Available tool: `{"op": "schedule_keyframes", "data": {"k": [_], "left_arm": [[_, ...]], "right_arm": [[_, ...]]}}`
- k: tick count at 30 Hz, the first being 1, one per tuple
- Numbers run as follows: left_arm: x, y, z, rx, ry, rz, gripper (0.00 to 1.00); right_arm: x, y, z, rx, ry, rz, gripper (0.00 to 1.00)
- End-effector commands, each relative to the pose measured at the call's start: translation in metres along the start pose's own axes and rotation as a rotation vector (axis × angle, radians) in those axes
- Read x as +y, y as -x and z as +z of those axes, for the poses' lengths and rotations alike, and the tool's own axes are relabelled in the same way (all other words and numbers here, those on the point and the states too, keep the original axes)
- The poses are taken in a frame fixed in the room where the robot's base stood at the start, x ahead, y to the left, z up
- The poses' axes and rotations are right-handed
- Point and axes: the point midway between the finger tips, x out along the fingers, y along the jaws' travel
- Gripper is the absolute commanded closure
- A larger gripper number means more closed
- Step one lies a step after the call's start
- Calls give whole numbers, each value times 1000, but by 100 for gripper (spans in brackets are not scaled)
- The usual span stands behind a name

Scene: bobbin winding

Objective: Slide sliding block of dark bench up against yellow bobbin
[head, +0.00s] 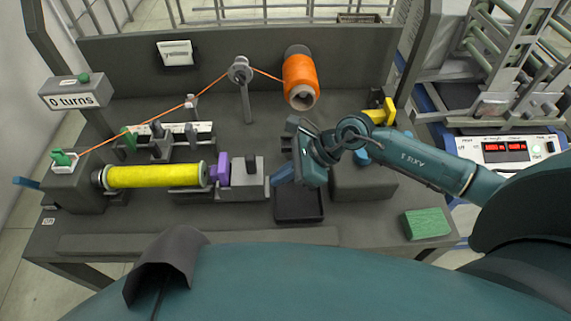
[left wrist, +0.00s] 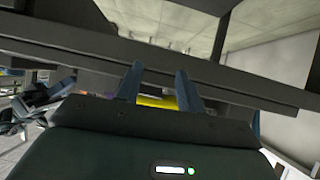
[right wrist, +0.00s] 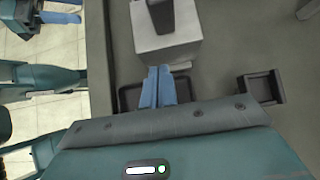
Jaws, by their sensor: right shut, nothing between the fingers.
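The yellow bobbin (head: 155,176) lies level in the winder on the dark bench (head: 118,225) in the head view. To its right is a purple piece (head: 223,169), then the light grey sliding block (head: 248,184) with a dark knob. I cannot tell whether purple piece and bobbin touch. My right gripper (head: 284,175) is shut and empty, just right of the block. In the right wrist view its blue fingertips (right wrist: 158,72) point at the block (right wrist: 165,42); contact is unclear. My left gripper (left wrist: 157,78) has its fingers apart in the left wrist view, with yellow visible behind them.
A black tray (head: 300,219) lies below my right gripper. A dark box (head: 362,186) and a green block (head: 427,223) are to the right. An orange thread spool (head: 300,77) hangs behind, its thread running left over a pulley (head: 239,70). A sign (head: 72,99) reads 0 turns.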

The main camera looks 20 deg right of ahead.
Motion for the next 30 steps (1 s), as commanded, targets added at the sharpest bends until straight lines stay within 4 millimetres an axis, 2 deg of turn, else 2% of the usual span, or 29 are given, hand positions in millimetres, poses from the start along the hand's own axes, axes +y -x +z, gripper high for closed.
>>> {"op": "schedule_keyframes", "data": {"k": [5,17,25,30], "left_arm": [[-4,0,8,-24,3,-11,62],[-3,-1,7,-20,11,-12,62],[-2,-3,8,-13,11,-9,62],[-1,-2,6,-9,10,-6,62]], "right_arm": [[4,-2,2,0,1,1,100],[4,-3,3,-1,1,1,100],[4,-28,28,-6,2,2,100],[5,-32,34,-8,1,1,100]]}}
